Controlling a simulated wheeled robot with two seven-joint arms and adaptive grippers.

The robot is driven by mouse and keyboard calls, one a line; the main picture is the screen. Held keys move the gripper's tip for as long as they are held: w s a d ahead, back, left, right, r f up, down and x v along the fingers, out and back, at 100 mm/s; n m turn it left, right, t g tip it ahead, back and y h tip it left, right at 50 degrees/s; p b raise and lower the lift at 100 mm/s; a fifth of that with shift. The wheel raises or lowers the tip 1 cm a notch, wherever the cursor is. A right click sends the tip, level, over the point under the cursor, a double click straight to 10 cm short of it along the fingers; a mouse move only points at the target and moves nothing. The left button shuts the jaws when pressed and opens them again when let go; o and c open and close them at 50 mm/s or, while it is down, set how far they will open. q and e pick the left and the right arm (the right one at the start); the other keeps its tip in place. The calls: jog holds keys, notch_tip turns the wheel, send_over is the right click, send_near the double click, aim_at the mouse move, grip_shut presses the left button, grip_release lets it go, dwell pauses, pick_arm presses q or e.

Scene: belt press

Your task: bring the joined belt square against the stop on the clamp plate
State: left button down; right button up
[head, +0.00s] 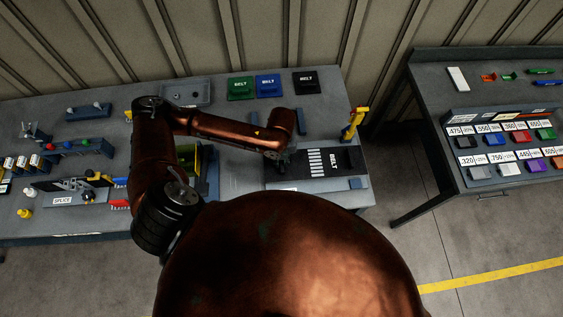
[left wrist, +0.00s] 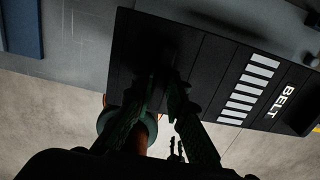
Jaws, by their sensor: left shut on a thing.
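The black belt (head: 345,170) carries a row of white stripes and the word BELT. It lies at the right end of the bench, on or just over a grey plate (head: 312,185). The belt also shows in the left wrist view (left wrist: 212,70). My left gripper (head: 282,160) is at the belt's left end. In the left wrist view, its dark fingers (left wrist: 165,88) are closed on the belt, though the contact is in shadow. I cannot tell which part is the stop, or whether the belt touches it.
A yellow upright lever (head: 354,122) stands behind the belt, near the bench's right end. Green (head: 240,88), blue (head: 268,86) and black (head: 305,82) belt packs lie at the back.

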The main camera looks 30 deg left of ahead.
pick_arm(q)
jog(key=shift+w+a+r+p, duration=0.15)
jog(key=shift+w+a, duration=0.25)
jog(key=shift+w, duration=0.25)
jog(key=shift+w+a+f+p, duration=0.15)
jog(key=shift+w+a, duration=0.25)
jog(key=shift+w, duration=0.25)
jog(key=shift+w+a+r+p, duration=0.15)
jog(key=shift+w+a, duration=0.25)
jog(key=shift+w, duration=0.25)
jog(key=shift+f+b, duration=2.5)
jog(key=shift+f, duration=3.25)
